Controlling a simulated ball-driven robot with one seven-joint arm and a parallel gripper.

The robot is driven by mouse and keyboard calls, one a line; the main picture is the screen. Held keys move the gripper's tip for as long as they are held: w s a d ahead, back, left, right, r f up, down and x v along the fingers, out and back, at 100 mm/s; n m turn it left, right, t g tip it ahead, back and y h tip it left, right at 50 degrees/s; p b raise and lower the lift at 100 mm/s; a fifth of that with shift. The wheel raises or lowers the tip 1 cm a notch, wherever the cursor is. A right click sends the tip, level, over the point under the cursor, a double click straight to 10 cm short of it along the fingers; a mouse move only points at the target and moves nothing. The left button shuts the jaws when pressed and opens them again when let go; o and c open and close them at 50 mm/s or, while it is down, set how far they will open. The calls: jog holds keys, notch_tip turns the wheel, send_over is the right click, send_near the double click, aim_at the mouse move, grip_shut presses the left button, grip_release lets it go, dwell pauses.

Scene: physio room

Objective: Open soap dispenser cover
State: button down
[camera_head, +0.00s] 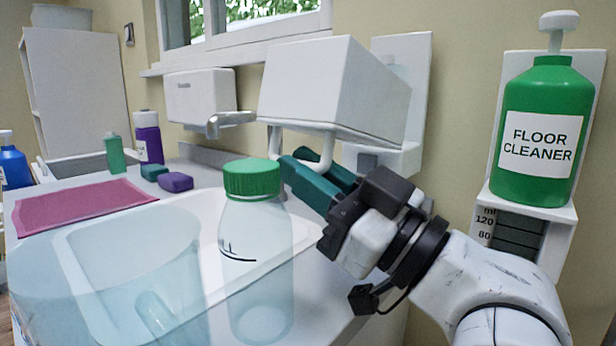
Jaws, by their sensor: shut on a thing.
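The soap dispenser's white box-shaped cover (315,88) juts out from its wall-mounted back plate (418,75), at the upper middle of the view. A rounded pale part shows behind the cover's top edge. A white U-shaped handle (326,150) hangs under the cover's near end. My gripper (308,165), with teal fingers, reaches up from the lower right and is shut on this handle. The fingers partly hide the handle, so the exact contact is not clear. The dispenser's lower housing (385,160) shows behind and above my wrist.
A clear bottle with a green cap (252,178) stands close in front of the sink (85,245), left of my gripper. A clear tub (140,262) is beside it. The floor cleaner bottle (541,130) stands on a wall holder at right. A tap unit (200,95) is behind.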

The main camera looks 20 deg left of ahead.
dwell(0.3)
jog(key=c, duration=1.2)
grip_release()
jog(key=shift+f, duration=0.1)
